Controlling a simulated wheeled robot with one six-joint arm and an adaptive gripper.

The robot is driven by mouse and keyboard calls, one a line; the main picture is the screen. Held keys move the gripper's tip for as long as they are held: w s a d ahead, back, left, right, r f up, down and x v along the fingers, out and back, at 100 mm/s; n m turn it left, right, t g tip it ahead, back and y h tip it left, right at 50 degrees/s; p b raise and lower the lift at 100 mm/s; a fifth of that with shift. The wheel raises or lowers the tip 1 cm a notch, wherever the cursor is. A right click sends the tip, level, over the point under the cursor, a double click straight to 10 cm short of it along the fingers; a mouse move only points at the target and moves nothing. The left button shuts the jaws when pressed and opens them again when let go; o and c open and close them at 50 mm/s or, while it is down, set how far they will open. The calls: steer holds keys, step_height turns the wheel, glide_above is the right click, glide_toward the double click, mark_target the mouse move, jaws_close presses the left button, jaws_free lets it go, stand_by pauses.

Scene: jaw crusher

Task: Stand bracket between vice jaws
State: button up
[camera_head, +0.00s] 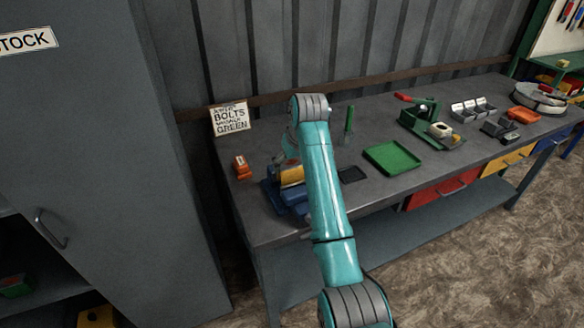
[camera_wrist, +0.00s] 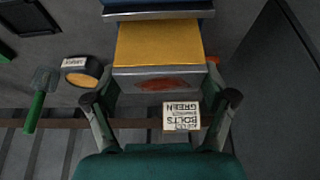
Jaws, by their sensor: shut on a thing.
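A yellow bracket (camera_wrist: 158,44) with a grey end face and a reddish oval mark is held between the fingers of my gripper (camera_wrist: 160,90). In the head view the yellow bracket (camera_head: 292,177) shows beside my arm, over the blue vice (camera_head: 283,197). My gripper (camera_head: 286,158) is partly hidden there by my own arm. In the wrist view the blue vice (camera_wrist: 160,5) with a grey jaw edge shows at the top, just beyond the bracket. I cannot tell whether the bracket is between both jaws or touches them.
A bolts sign (camera_head: 230,119) stands at the bench's back left, with an orange item (camera_head: 242,167) in front. A round labelled item (camera_wrist: 82,71) is near the gripper.

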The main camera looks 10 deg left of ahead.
steer(key=shift+f, duration=0.8)
steer(key=shift+f, duration=0.15)
steer(key=o, duration=1.6)
steer(key=v, duration=1.2)
steer(key=shift+s+a, duration=0.1)
